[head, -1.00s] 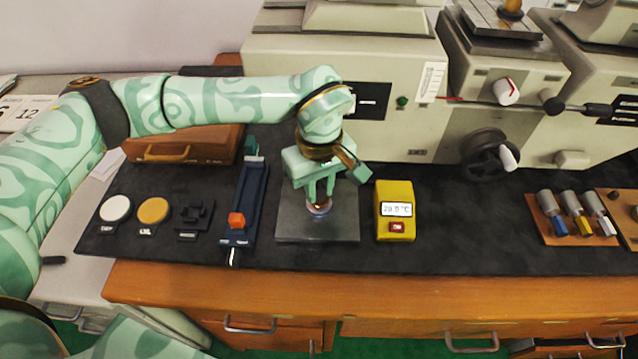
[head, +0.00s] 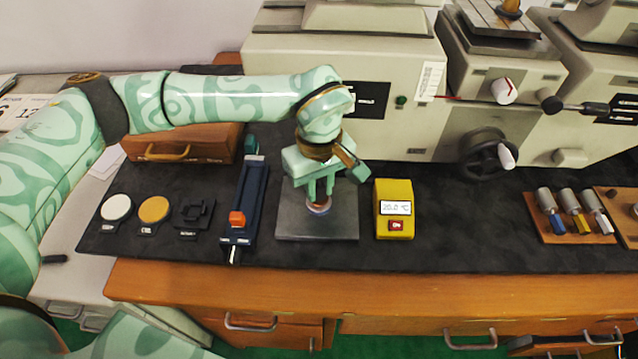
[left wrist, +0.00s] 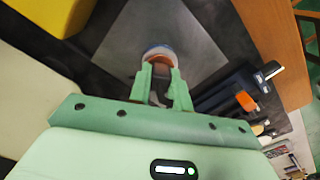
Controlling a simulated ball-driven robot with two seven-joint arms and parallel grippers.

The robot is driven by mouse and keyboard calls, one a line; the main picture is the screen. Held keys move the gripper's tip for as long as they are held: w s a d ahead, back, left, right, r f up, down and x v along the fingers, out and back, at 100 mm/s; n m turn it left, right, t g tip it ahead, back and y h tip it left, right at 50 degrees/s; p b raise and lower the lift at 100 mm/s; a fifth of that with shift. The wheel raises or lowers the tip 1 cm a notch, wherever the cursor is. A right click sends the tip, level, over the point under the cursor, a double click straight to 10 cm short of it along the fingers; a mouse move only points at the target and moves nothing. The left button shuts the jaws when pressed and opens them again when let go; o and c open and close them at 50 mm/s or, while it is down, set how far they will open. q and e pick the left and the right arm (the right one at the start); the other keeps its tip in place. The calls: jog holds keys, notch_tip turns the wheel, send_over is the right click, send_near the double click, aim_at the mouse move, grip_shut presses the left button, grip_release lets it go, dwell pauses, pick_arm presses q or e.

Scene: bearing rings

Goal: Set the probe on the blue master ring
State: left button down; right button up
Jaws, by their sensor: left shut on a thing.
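My left gripper (head: 320,197) points down over the grey plate (head: 345,225) with its fingers close together, shut on a small reddish-brown piece, apparently the probe (left wrist: 160,62). Just beyond the fingertips, a ring with a blue and whitish rim shows in the left wrist view (left wrist: 158,48), apparently the blue master ring; it also shows at the fingertips in the head view (head: 319,210). The fingers partly hide both, so I cannot tell whether they touch. My right gripper is not in view.
A yellow meter (head: 395,222) stands right of the plate. Left of it lie a dark blue fixture with an orange block (head: 237,218), a black holder (head: 194,215), and yellow (head: 153,210) and white (head: 116,207) discs. Machines rise behind.

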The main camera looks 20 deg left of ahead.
pick_arm(q)
jog(key=shift+f, duration=0.25)
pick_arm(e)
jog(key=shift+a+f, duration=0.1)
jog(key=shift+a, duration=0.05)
pick_arm(q)
jog(key=c, duration=1.2)
grip_release()
notch_tip(320, 180, up, 8)
jog(key=p, duration=0.6)
jog(key=shift+r, duration=0.25)
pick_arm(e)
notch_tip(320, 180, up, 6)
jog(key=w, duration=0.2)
pick_arm(q)
jog(key=shift+f, duration=0.1)
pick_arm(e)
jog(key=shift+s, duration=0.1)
